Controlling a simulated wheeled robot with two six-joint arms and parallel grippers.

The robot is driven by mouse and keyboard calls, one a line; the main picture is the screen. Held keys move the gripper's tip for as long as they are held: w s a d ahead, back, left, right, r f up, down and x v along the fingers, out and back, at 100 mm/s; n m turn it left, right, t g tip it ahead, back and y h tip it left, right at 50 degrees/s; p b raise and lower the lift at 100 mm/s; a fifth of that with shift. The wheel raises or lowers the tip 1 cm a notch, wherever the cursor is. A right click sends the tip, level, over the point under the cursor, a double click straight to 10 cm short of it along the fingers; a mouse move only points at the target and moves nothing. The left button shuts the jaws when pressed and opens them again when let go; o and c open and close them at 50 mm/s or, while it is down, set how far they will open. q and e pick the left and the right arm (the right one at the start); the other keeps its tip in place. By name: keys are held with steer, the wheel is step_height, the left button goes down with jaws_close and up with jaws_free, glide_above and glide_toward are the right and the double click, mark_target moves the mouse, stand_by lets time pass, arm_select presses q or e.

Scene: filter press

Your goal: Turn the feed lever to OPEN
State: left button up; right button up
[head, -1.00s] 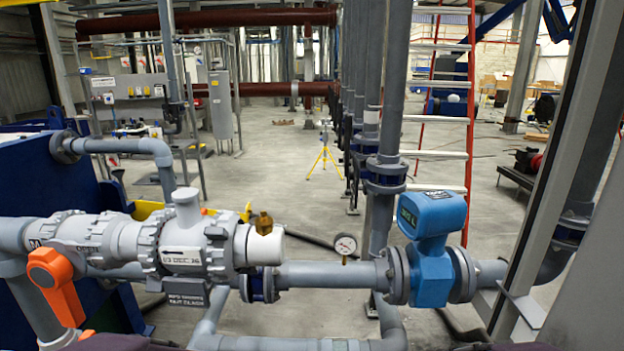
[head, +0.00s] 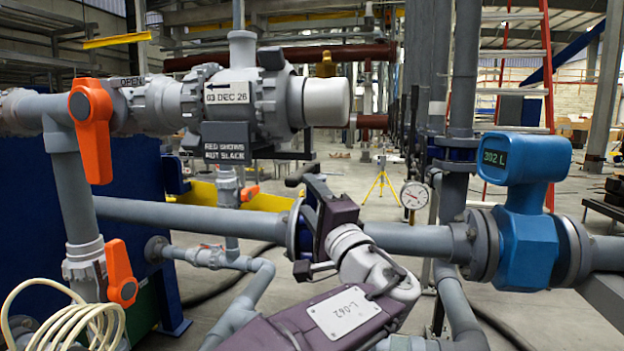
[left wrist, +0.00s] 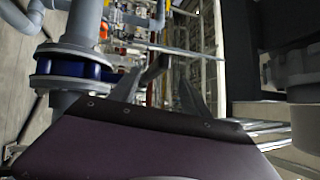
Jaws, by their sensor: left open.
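A large orange lever (head: 91,130) hangs downward on the grey pipe at the upper left of the head view. No readable label names either as the feed lever. My left gripper (head: 302,226) is open and empty, right of both levers and well apart from them, in front of the horizontal pipe. My right gripper is not in view.
A horizontal grey pipe (head: 180,214) runs behind my left gripper. A coiled cream hose (head: 70,325) is at the lower left. A small dial gauge (head: 414,195) stands right of the gripper.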

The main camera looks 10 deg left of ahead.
mark_target(299, 185)
arm_select(q)
steer(key=p+x, duration=0.5)
steer(key=x, duration=0.3)
steer(key=shift+a+r, duration=0.1)
steer(key=shift+r, duration=0.05)
steer(key=shift+w+a, duration=0.2)
steer(key=shift+w, duration=0.05)
steer(key=shift+c, duration=0.3)
steer(key=c, duration=0.9)
